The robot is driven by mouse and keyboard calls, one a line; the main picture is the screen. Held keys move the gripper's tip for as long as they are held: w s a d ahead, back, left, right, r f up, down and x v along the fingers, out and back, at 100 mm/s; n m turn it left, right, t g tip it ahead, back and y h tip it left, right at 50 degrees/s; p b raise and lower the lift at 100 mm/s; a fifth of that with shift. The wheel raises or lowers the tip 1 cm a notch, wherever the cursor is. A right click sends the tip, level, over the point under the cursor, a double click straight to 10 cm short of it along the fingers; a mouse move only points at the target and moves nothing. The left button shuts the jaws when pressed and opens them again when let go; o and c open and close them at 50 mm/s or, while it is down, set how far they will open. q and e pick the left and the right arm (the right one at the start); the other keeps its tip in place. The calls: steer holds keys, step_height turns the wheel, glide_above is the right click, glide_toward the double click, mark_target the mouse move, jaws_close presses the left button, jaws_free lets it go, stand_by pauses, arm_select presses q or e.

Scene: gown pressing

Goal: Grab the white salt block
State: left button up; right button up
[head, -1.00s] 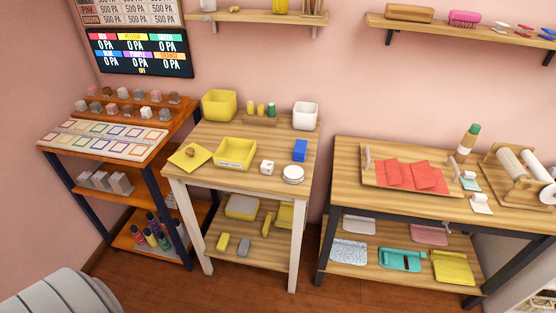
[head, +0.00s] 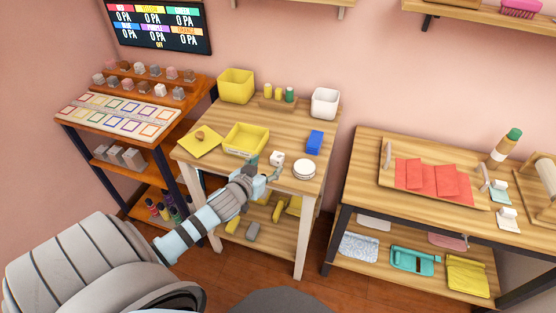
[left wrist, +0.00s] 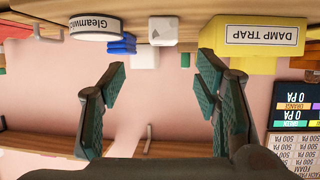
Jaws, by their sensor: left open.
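The white salt block (head: 277,158) is a small white cube on the front part of the wooden table, between the yellow tray and a round white tin. It also shows in the left wrist view (left wrist: 163,29), upside down, with a dark mark on its face. My left gripper (head: 265,168) is at the table's front edge, just in front of the block. In the left wrist view its two fingers (left wrist: 163,72) are spread wide and empty, with the block lined up between them but apart from them. My right gripper is not in view.
A white bin (head: 325,102) and yellow bin (head: 236,86) stand at the back.

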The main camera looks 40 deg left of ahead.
mark_target(277, 156)
arm_select(q)
steer(key=x, duration=0.3)
steer(key=b+x, duration=0.1)
steer(key=x, duration=0.2)
steer(key=b+x, duration=0.1)
steer(key=x, duration=0.2)
steer(key=shift+s+a+f, duration=0.1)
steer(key=shift+a+f, duration=0.05)
steer(key=shift+a, duration=0.1)
steer(key=shift+c, duration=0.6)
steer(key=c, duration=1.1)
